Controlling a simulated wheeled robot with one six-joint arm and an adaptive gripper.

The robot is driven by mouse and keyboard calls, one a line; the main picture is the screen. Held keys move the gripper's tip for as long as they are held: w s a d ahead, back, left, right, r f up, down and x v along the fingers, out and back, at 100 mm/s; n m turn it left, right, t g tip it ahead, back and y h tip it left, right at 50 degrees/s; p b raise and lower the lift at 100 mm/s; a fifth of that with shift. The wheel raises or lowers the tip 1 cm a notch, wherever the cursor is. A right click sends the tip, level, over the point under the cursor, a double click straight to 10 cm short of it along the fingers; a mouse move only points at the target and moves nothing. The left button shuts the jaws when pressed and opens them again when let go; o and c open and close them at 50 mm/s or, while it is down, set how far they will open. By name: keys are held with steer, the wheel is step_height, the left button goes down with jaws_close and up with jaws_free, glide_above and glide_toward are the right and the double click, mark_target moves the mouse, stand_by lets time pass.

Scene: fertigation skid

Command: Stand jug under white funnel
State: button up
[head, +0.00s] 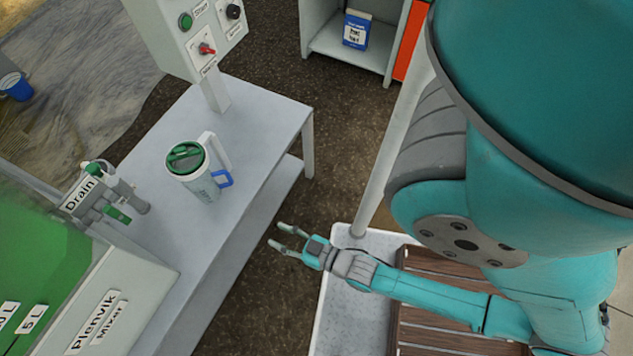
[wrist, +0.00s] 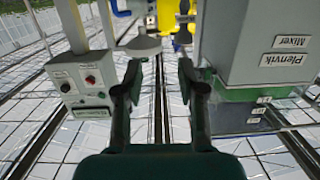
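A pale jug (head: 199,187) with a green top and a blue handle stands upright on the grey bench (head: 245,125). A white bar rises beside its rim. My gripper (head: 281,240) is open and empty, out past the bench's right edge and apart from the jug. In the wrist view, which is upside down, my open fingers (wrist: 160,80) have nothing between them. A pale flared piece (wrist: 143,46) beyond them may be the white funnel; I cannot tell for sure. No white funnel is clear in the head view.
The green and grey mixer (head: 125,285) with its drain valve (head: 115,200) stands at the left. A white tray (head: 333,300) with wooden slats lies below my arm. The bench top around the jug is mostly clear.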

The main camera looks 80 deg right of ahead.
steer(key=s+a+r+n+y, duration=0.1)
steer(key=s+a+r, duration=0.1)
steer(key=r, duration=0.4)
steer(key=s+a+r+n+y, duration=0.1)
steer(key=s+a+r, duration=0.1)
steer(key=s+r, duration=0.2)
steer(key=s+a+r+n+g+y, duration=0.1)
steer(key=s+r, duration=0.3)
steer(key=r, duration=0.4)
steer(key=shift+a+y, duration=0.45)
steer(key=shift+y, duration=0.15)
